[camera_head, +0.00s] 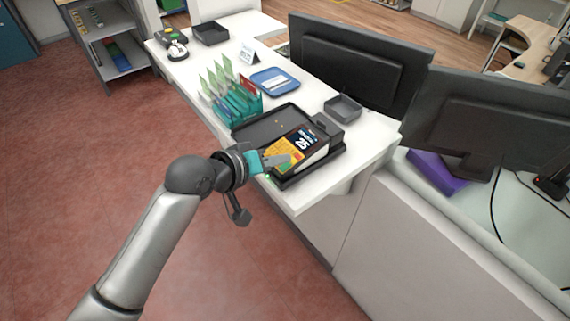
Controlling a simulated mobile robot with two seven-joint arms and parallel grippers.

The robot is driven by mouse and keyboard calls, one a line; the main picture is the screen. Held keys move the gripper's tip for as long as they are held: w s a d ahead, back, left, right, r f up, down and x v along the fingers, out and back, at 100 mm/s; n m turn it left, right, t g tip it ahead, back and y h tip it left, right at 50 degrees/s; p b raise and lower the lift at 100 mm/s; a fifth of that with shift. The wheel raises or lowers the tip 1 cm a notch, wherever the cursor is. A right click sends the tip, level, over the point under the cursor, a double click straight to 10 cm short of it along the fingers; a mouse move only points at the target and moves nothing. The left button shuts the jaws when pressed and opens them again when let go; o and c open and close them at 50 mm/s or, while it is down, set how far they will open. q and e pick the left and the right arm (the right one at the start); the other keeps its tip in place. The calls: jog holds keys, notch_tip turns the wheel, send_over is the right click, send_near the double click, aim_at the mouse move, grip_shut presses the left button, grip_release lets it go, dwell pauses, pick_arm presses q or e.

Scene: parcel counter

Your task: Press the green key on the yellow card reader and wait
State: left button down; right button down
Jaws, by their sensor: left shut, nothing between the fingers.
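The yellow card reader (305,152) lies on a black base near the front end of the white counter. It has a dark screen with white figures and a yellow keypad side facing my arm. My left gripper (286,159) comes in from the left, shut and empty, with its fingertips over the yellow keypad part. The fingers cover part of the keys, so I cannot make out the green key. Whether the fingertips touch the keypad or hover just above it I cannot tell. My right gripper is not in view.
A black tray (262,127) adjoins the reader. A teal rack (238,106) with leaflets, a blue tray (275,80) and a small grey tray (343,108) stand on the counter (375,135). Two dark monitors (490,120) stand behind it. Open floor lies at left.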

pick_arm(q)
jog(key=shift+f, duration=0.15)
jog(key=shift+d+f, duration=0.1)
jog(key=shift+f, duration=0.15)
jog(key=shift+w+f, duration=0.1)
jog(key=shift+f, duration=0.15)
dwell(0.5)
jog(key=shift+r+p, duration=0.65)
jog(key=shift+p, duration=0.5)
jog(key=shift+r, duration=0.1)
jog(key=r+p, duration=0.1)
jog(key=p, duration=0.1)
jog(key=r+p, duration=0.2)
jog(key=s+a+r+p, duration=0.1)
jog(key=p, duration=0.1)
jog(key=shift+r, duration=0.35)
